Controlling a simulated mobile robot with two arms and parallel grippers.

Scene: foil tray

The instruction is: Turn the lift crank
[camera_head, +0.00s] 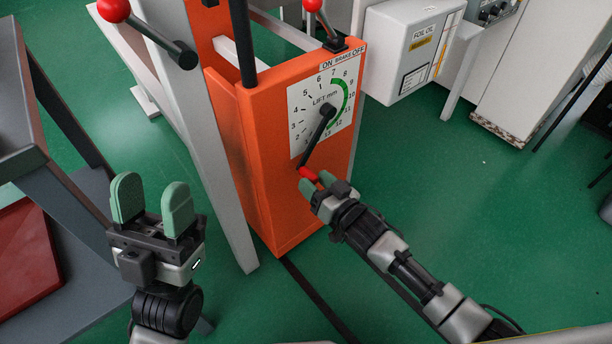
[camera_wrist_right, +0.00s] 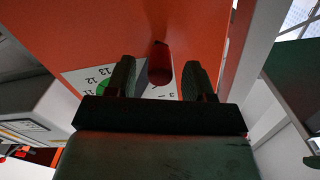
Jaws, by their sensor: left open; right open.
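The lift crank (camera_head: 318,137) is a black arm on the dial of an orange box (camera_head: 270,175). It points down and slightly left, with a red knob (camera_head: 308,174) at its lower end. My right gripper (camera_head: 312,186) is at the knob with its fingers open. In the right wrist view, the red knob (camera_wrist_right: 160,62) lies between the two open fingers (camera_wrist_right: 158,78), with gaps on both sides. My left gripper (camera_head: 152,200) is open and empty, upright at the lower left, well away from the crank.
A brake lever with a red ball (camera_head: 312,5) stands on top of the box. Another red-ball lever (camera_head: 114,10) is at the upper left. A white foil oil box (camera_head: 410,50) is to the right. A dark table (camera_head: 60,215) is at left.

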